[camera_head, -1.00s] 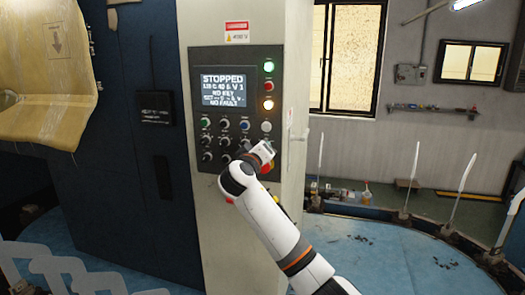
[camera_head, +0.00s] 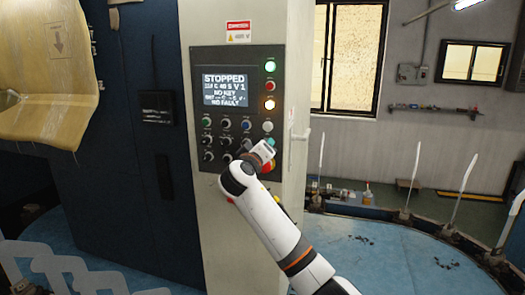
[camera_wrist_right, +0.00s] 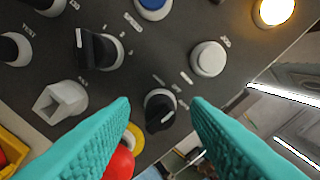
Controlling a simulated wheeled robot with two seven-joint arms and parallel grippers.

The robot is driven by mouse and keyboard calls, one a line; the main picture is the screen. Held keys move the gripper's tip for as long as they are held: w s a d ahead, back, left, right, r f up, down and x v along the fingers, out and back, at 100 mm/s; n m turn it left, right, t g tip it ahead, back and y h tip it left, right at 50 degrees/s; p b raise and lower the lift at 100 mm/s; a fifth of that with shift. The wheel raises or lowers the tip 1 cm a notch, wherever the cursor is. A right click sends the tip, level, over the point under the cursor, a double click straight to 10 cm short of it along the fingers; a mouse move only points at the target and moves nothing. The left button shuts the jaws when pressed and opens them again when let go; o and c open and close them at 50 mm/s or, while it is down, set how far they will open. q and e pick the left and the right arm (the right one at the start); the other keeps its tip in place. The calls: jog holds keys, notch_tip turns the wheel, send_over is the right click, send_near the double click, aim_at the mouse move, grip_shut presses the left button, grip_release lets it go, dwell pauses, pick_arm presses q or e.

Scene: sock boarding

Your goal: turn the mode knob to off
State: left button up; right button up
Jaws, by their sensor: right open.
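The control panel (camera_head: 238,62) stands on a pale cabinet with a lit screen (camera_head: 228,89) reading STOPPED. Rows of knobs and buttons sit below the screen. My right gripper (camera_wrist_right: 160,105) is open at the lower right of the panel. In the right wrist view, a black knob (camera_wrist_right: 160,112) with a white pointer mark lies between its two teal fingertips, with a gap on each side. Another black knob (camera_wrist_right: 97,50) and a grey-white switch (camera_wrist_right: 60,101) are farther left. The labels are too blurred to tell which is the mode knob. My left gripper is out of view.
A red button with a yellow ring (camera_wrist_right: 134,137) is partly hidden behind the left finger. A white button (camera_wrist_right: 208,59) and a lit amber lamp (camera_wrist_right: 272,11) are close by.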

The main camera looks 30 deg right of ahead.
jog(key=b+v, duration=0.6)
jog(key=v, duration=0.6)
jog(key=shift+f, duration=0.1)
